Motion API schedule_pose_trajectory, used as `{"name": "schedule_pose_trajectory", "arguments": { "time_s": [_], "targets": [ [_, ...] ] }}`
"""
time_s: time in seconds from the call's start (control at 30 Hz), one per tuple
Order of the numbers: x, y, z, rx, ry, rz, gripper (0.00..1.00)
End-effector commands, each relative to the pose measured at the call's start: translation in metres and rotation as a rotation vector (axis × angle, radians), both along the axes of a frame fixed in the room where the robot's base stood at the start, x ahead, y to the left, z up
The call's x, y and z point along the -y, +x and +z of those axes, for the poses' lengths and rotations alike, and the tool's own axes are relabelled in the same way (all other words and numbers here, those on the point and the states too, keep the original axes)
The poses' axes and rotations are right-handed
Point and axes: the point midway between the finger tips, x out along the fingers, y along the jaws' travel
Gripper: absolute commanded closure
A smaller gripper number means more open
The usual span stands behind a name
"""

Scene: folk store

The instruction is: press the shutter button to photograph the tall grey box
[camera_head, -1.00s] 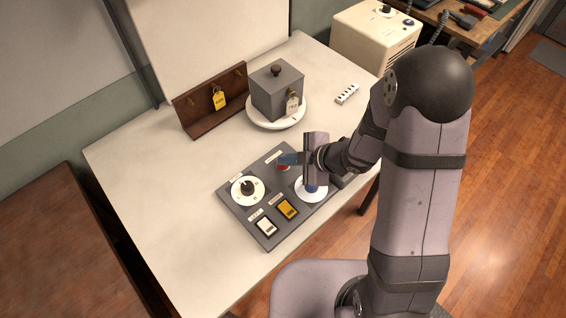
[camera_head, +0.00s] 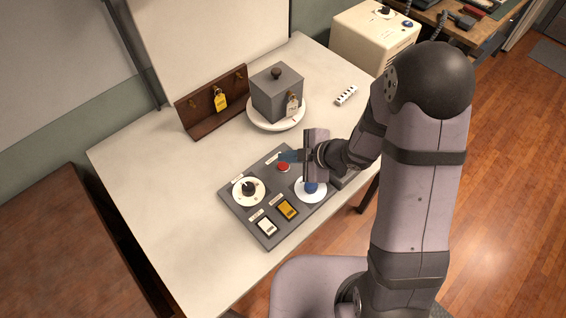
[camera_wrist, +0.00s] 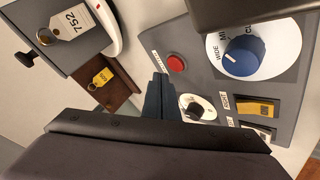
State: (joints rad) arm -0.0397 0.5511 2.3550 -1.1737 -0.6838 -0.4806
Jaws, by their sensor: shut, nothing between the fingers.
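The tall grey box (camera_head: 276,92) with a dark knob on its lid stands on a white round turntable (camera_head: 262,124). A pale tag hangs on its front; the wrist view shows the tag (camera_wrist: 72,22) reading 752. The red shutter button (camera_head: 283,167) is on the grey control panel (camera_head: 240,208); it also shows in the wrist view (camera_wrist: 176,62). My gripper (camera_head: 283,156) is shut and empty, its blue fingertips (camera_wrist: 159,80) just above and beside the red button. I see a gap between tips and button in the wrist view.
The panel also has a white dial with a black knob (camera_head: 248,189), a blue knob (camera_head: 311,187), a yellow switch (camera_head: 288,209) and a white switch (camera_head: 267,226). A brown rack (camera_head: 195,115) with a yellow tag (camera_head: 221,100) stands behind. A white strip (camera_head: 347,95) lies right.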

Motion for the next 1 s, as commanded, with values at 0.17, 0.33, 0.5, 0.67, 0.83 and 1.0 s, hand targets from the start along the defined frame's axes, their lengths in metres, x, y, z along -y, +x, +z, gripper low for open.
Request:
{"name": "schedule_pose_trajectory", "arguments": {
  "time_s": [0.17,0.33,0.5,0.67,0.83,1.0],
  "targets": [
    [0.0,0.0,0.021,0.0,0.0,0.0,1.0],
    [0.0,0.0,0.036,0.0,0.0,0.0,1.0],
    [0.0,0.0,0.043,0.0,0.0,0.0,1.0],
    [0.0,0.0,0.042,0.0,0.0,0.0,1.0],
    [0.0,0.0,0.042,0.0,0.0,0.0,1.0],
    [0.0,0.0,0.042,0.0,0.0,0.0,1.0]
  ]
}}
